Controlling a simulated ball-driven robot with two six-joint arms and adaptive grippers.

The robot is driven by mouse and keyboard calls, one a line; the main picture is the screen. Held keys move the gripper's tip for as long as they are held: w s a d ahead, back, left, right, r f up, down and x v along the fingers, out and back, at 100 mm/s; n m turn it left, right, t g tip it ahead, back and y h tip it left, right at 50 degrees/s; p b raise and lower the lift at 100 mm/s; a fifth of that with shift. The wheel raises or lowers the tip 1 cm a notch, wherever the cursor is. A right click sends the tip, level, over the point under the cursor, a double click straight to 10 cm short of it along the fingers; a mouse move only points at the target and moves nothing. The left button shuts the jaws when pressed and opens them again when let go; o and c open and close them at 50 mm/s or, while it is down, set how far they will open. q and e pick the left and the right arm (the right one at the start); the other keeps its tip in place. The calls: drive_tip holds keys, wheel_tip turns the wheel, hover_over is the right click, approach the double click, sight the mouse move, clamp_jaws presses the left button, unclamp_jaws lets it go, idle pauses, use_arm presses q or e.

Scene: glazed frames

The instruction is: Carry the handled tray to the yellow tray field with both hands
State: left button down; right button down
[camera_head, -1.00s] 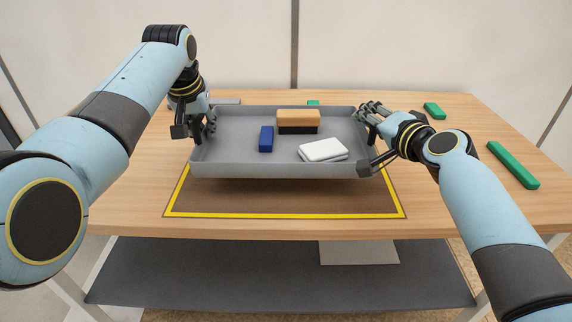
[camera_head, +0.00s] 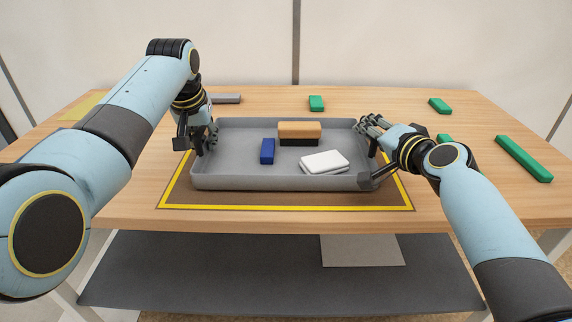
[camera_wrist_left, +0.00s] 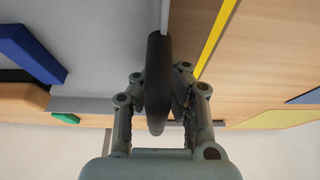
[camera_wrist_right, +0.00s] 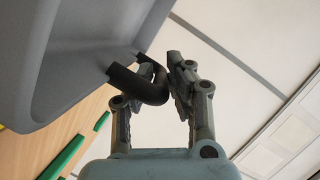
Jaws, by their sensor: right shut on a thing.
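The grey handled tray (camera_head: 240,182) is level over the yellow tray field (camera_head: 290,208), within its side and front borders; the far border is hidden. I cannot tell whether the tray touches the field or hangs just above it. It carries a blue block (camera_head: 267,151), a tan and black block (camera_head: 299,133) and a white slab (camera_head: 324,162). My left gripper (camera_head: 208,137) is closed around the dark left handle (camera_wrist_left: 157,85). My right gripper (camera_head: 372,137) is closed around the dark right handle (camera_wrist_right: 150,90).
Green blocks lie on the table behind the tray (camera_head: 316,103) and to the right, including a long one (camera_head: 524,158). A grey bar (camera_head: 226,98) lies at the back left. The wooden table (camera_head: 120,205) is clear in front. A grey shelf (camera_head: 240,275) is below.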

sight(196, 133)
use_arm(q)
drive_tip(key=c, duration=1.8)
unclamp_jaws()
drive_tip(key=shift+a+f, duration=0.1)
drive_tip(key=shift+f, duration=0.05)
drive_tip(key=shift+c, duration=0.2)
use_arm(e)
drive_tip(key=c, duration=1.6)
unclamp_jaws()
drive_tip(key=shift+f, duration=0.1)
use_arm(q)
drive_tip(key=o, duration=0.4)
drive_tip(key=shift+c, duration=0.2)
use_arm(e)
drive_tip(key=o, duration=0.3)
drive_tip(key=shift+o, duration=0.2)
use_arm(q)
drive_tip(key=v, duration=1.1)
drive_tip(key=shift+r, duration=0.3)
drive_tip(key=shift+s+r, duration=0.15)
drive_tip(key=shift+r, duration=0.05)
use_arm(e)
drive_tip(key=shift+s, duration=0.15)
drive_tip(key=v, duration=1.1)
drive_tip(key=shift+s+d, duration=0.25)
drive_tip(key=shift+s, duration=0.05)
